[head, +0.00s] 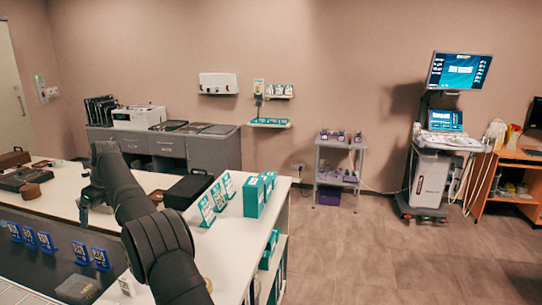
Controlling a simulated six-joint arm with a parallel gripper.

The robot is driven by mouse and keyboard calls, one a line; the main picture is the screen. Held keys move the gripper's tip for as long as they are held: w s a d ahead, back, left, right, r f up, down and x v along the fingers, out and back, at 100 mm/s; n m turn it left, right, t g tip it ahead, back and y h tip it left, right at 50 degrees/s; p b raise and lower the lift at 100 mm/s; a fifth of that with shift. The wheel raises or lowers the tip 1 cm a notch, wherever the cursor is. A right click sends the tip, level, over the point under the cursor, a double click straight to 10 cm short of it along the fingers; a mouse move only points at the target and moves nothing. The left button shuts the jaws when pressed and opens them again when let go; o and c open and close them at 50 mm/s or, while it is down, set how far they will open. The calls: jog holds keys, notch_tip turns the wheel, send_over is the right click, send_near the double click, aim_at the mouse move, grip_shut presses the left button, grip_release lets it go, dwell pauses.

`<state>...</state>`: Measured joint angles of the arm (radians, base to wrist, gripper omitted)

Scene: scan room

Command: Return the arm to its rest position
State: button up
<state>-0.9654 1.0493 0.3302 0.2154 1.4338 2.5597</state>
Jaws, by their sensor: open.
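My black arm (125,195) reaches from the bottom of the head view up and left over the white counter. My gripper (84,212) is at its far end, pointing down above the counter's edge beside the dark strip. It is small and dark here; it is open, and I see nothing held in it. Part of the counter behind the arm is hidden.
Teal boxes (254,196) and teal-white cards stand on the white counter (232,240), right of my arm. A black box (188,191) lies behind them. Blue stands (81,253) line the dark strip at left. A grey trolley (339,172) and an ultrasound machine (430,180) stand farther back.

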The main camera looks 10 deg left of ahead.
jog(key=shift+w+d+r, duration=0.2)
jog(key=shift+w+d, duration=0.95)
jog(key=shift+d, duration=0.3)
